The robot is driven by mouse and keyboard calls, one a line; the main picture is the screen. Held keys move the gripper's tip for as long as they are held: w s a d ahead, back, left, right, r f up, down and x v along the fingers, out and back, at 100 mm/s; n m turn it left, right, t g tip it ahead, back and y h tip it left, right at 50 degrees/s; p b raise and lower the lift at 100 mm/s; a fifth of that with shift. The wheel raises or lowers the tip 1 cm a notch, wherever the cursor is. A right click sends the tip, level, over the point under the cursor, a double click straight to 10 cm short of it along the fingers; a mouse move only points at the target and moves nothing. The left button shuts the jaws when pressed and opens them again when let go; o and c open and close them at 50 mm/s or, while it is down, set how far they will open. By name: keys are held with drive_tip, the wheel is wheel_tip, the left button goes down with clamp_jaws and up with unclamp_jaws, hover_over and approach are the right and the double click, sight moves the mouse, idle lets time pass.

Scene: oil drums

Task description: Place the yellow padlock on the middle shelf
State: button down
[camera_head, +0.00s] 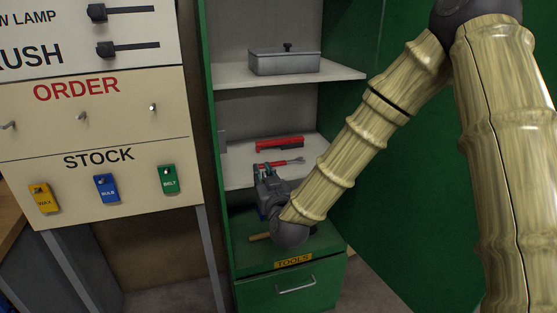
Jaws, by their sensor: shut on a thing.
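My gripper (264,170) is inside the green cabinet (226,215), at the front left of the middle shelf (315,152). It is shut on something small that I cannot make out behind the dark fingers. I cannot pick out a yellow padlock anywhere in the view. The middle shelf is pale and holds a red brush (279,144) with dark bristles towards its back. A thin tool with red parts (285,163) lies in front of the brush, close to the fingers, which partly cover it.
A grey lidded metal box (284,61) stands on the upper shelf (343,73). A wooden handle (260,237) lies below, above the green TOOLS drawer (295,288). The ORDER and STOCK board (110,115) with hanging tags stands left. The shelf's right part looks clear.

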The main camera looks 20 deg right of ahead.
drive_tip(key=shift+w+r, duration=0.15)
drive_tip(key=shift+r, duration=0.55)
drive_tip(key=w+d, duration=0.1)
drive_tip(key=w, duration=0.4)
drive_tip(key=w+d, duration=0.1)
drive_tip(key=w, duration=0.4)
drive_tip(key=w+d+f+p, duration=0.1)
drive_tip(key=w, duration=0.4)
drive_tip(key=shift+w+d, duration=0.1)
drive_tip(key=shift+w, duration=0.2)
drive_tip(key=shift+w+f, duration=0.15)
drive_tip(key=shift+f, duration=1.7)
drive_tip(key=shift+f, duration=0.15)
drive_tip(key=c, duration=1.3)
unclamp_jaws()
drive_tip(key=shift+c, duration=0.2)
